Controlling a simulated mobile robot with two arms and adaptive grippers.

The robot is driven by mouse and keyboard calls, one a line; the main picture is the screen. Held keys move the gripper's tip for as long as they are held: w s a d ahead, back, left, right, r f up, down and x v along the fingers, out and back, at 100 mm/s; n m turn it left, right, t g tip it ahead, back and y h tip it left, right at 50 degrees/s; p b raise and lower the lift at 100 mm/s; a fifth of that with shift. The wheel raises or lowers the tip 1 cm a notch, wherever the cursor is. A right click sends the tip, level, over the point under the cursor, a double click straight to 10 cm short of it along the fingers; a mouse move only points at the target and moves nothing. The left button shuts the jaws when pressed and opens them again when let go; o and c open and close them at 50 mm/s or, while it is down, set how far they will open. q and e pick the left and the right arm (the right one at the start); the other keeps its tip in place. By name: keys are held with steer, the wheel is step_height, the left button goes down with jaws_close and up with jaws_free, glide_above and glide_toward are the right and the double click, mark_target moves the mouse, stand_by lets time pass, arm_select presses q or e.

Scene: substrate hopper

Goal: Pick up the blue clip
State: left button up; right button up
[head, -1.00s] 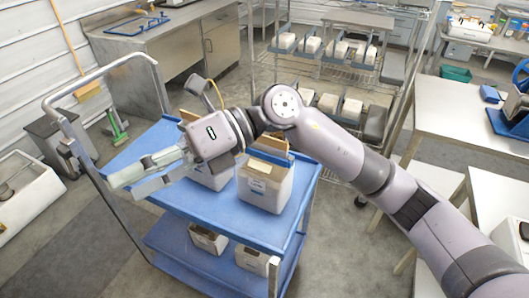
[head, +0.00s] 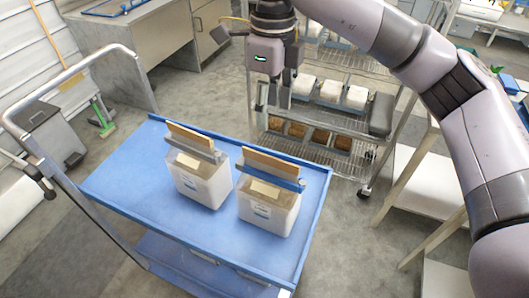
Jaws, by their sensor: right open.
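The blue clip (head: 272,176) lies across the top of the right white bag (head: 268,212), in front of a tan board that sticks up. The bag stands upright on the blue cart (head: 135,188). A similar grey clip (head: 195,152) is on the left white bag (head: 200,186). My right gripper (head: 273,97) points down beyond the bags, seen against the wire rack. It is open and empty, apart from the blue clip and above it in the picture. My left gripper is not in view.
A wire rack (head: 330,108) with white and brown-filled containers stands behind the cart. A cart handle (head: 75,68) rises at the left. A white table (head: 425,190) stands at the right. The cart's left top is clear.

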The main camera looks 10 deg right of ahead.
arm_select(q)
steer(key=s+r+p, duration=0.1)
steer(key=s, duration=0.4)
arm_select(e)
glide_above(271, 159)
step_height(271, 159, down, 5)
steer(key=shift+d+r, duration=0.1)
steer(key=f, duration=0.3)
steer(key=shift+w+p, duration=0.3)
steer(key=shift+p, duration=0.05)
step_height(271, 159, down, 3)
steer(key=shift+f+p, duration=0.1)
steer(key=shift+p, duration=0.4)
steer(key=shift+f, duration=0.2)
steer(key=shift+f+p, duration=0.25)
steer(key=shift+p, duration=0.1)
step_height(271, 159, down, 3)
steer(key=shift+f+p, duration=0.2)
steer(key=shift+p, duration=0.85)
steer(key=shift+f, duration=0.65)
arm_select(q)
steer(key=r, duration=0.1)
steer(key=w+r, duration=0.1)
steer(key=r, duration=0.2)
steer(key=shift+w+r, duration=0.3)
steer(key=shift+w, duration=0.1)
arm_select(e)
steer(key=shift+w, duration=0.1)
